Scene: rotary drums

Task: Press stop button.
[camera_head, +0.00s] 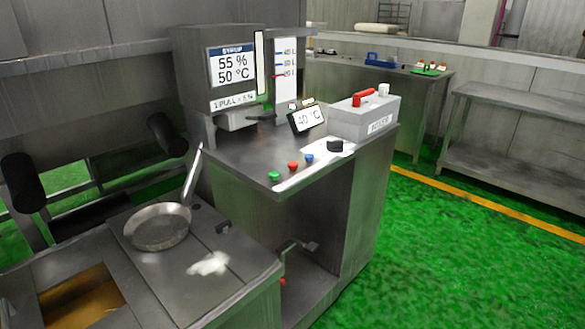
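A steel console (235,160) stands in the middle of the view. Along its front right edge a white strip (300,176) carries a green button (274,176), a red button (293,166) and a blue button (309,158) in a row, with a black knob (335,146) beyond them. No label that I can read marks any of them as stop. Nothing touches or covers the buttons. Neither of my grippers is in view.
A screen (237,66) reads 55 % and 50 °C; a small display (307,117) reads 40 °C. A grey box (364,116) with a red handle stands behind. A pan (158,228) lies on the near-left counter (195,285). Green floor (450,255) is clear at right.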

